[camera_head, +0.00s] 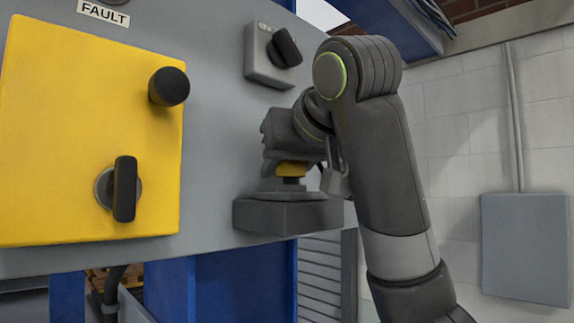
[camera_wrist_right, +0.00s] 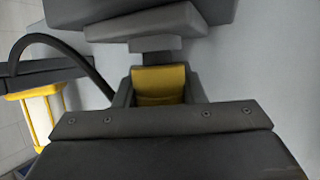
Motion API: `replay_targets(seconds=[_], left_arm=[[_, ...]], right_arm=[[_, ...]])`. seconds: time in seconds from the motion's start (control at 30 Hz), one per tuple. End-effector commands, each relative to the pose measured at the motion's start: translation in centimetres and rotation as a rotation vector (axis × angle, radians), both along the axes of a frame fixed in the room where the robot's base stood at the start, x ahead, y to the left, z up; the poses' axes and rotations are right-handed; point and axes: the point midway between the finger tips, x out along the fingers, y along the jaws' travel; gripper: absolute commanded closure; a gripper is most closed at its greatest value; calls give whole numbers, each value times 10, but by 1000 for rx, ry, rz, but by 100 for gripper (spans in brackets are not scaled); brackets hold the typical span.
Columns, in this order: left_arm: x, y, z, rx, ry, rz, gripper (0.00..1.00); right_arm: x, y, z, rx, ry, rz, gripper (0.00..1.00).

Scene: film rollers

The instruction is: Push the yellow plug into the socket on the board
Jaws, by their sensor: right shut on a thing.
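The yellow plug (camera_head: 291,169) is between the fingers of my right gripper (camera_head: 287,160), which is shut on it at the front of the grey board (camera_head: 215,120). The plug also shows in the right wrist view (camera_wrist_right: 158,82), with a finger on each side. A dark narrower part runs from the plug to the dark grey socket (camera_head: 287,217), a block on the lower board; it also shows in the right wrist view (camera_wrist_right: 145,22). The plug lines up with the socket and looks close to or touching its raised top. I cannot tell how deep it sits. My left gripper is out of view.
A yellow panel (camera_head: 80,120) with a black knob (camera_head: 169,87) and a black handle (camera_head: 124,189) is left of the socket. A rotary switch (camera_head: 272,55) sits above my gripper. A grey wall box (camera_head: 526,248) is at the right. A black cable (camera_wrist_right: 85,50) curves at the wrist view's left.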

Motion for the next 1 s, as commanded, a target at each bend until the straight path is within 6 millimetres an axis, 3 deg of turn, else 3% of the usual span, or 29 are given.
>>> replay_targets(seconds=[0.47, 0.5, 0.67, 1.0], left_arm=[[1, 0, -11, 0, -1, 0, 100], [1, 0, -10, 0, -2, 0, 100], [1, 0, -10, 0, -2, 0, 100], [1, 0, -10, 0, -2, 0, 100]], right_arm=[[0, 0, -10, 0, -1, 0, 89], [0, 0, -10, 0, -1, 0, 61], [0, 0, -10, 0, 0, 0, 40], [0, 0, -10, 0, 1, 0, 38]])
